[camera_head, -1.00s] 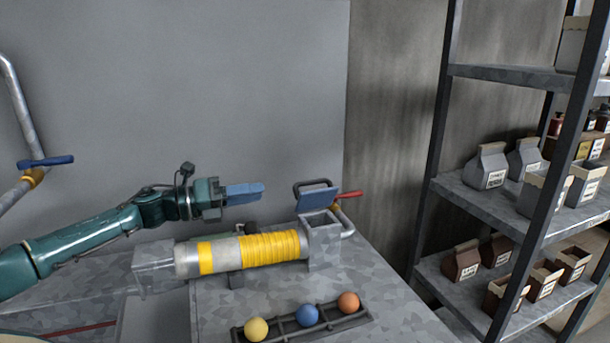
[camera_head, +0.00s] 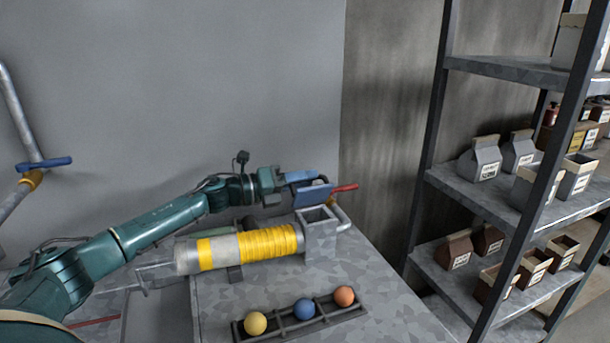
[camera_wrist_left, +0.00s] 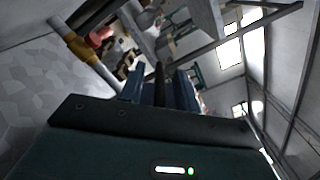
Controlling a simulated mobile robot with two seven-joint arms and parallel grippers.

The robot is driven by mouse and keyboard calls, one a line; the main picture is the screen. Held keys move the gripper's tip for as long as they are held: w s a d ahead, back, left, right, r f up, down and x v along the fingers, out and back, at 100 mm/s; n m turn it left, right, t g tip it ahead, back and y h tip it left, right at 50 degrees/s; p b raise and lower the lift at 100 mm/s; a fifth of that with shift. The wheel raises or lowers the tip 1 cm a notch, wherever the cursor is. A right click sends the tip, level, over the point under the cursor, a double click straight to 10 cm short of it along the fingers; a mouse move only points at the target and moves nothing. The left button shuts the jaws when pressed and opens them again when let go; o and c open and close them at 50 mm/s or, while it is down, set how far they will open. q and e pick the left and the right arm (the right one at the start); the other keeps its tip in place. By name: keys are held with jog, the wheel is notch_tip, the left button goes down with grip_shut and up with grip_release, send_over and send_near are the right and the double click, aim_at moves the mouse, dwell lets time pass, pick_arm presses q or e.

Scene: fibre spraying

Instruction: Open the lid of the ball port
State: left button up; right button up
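The ball port (camera_head: 320,240) is a grey metal box with a square top opening, at the right end of the yellow-banded cylinder (camera_head: 265,243). Its blue lid (camera_head: 313,196) stands tilted up behind the opening, whose dark inside shows in the head view. My left gripper (camera_head: 303,177) is at the lid's upper left edge, overlapping it in the head view; contact is unclear. In the left wrist view the blue fingers (camera_wrist_left: 160,92) stand apart with a dark bar between them. My right gripper is not in view.
A red-handled valve (camera_head: 345,188) sits just right of the lid. Yellow, blue and orange balls (camera_head: 303,309) lie in a rack on the table in front. A shelf (camera_head: 470,190) with cartons stands at the right. The wall is behind.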

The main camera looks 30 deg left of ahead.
pick_arm(q)
jog(key=shift+w+d, duration=0.25)
jog(key=shift+c, duration=0.3)
grip_shut()
